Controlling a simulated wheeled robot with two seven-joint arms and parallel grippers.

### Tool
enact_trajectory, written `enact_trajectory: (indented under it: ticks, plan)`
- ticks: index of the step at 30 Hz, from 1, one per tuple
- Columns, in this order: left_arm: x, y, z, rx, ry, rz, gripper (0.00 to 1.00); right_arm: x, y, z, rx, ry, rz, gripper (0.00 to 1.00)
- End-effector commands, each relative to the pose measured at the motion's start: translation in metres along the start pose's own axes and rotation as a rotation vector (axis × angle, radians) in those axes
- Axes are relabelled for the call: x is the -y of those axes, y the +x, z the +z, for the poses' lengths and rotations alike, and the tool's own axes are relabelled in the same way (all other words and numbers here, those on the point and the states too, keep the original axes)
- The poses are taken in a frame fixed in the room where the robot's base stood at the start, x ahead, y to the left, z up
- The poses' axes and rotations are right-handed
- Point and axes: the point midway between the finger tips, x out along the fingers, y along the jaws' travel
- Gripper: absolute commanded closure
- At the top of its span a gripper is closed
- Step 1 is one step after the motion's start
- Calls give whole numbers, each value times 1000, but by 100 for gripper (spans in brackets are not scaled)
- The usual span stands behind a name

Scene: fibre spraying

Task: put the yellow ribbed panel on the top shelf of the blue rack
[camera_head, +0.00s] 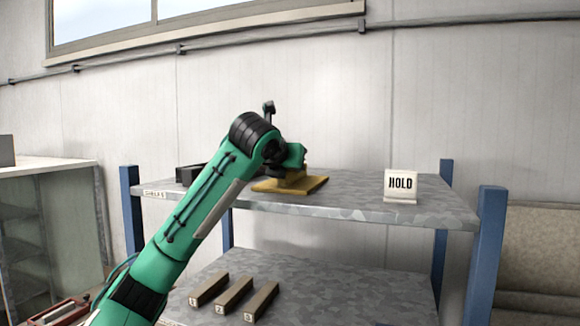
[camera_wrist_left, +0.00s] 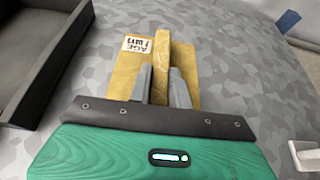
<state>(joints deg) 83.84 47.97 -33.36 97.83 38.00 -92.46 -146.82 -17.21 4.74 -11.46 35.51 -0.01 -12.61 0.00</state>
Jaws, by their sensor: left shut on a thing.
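The yellow ribbed panel (camera_head: 312,184) is flat on or just above the grey top shelf (camera_head: 350,199) of the blue rack (camera_head: 487,240), left of the shelf's middle. The left wrist view shows the panel (camera_wrist_left: 124,74) with a raised rib down it and a white printed label. My left gripper (camera_head: 288,172) is over the panel, its two grey fingers (camera_wrist_left: 162,84) shut on the rib from both sides. Whether the panel's underside touches the shelf is hard to tell. My right gripper is in neither view.
A dark open tray (camera_wrist_left: 36,60) stands left of the panel, mostly behind my arm in the head view (camera_head: 187,175). A white HOLD sign (camera_head: 401,184) stands to the right, with bare shelf between. Three numbered bars (camera_head: 236,294) lie on the lower shelf.

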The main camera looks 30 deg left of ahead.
Motion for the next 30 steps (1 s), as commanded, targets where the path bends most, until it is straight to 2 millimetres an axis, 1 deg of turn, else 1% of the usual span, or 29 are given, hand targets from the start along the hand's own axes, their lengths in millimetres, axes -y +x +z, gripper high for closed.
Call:
enact_trajectory:
  ticks: [4,5,6,8,18,20,23,30]
  plan:
    - [0,0,0,4,0,0,100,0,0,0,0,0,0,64]
    - [0,1,-2,0,1,0,76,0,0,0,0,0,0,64]
    - [0,1,-2,0,0,0,68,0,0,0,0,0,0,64]
    - [0,1,-2,0,0,0,58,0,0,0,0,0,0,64]
    - [0,-1,1,0,0,-1,58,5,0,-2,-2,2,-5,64]
    - [0,-5,-1,2,0,-1,58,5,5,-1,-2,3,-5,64]
    - [0,-18,-2,4,1,-2,58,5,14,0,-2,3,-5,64]
    - [0,-64,-3,6,0,-1,58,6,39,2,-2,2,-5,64]
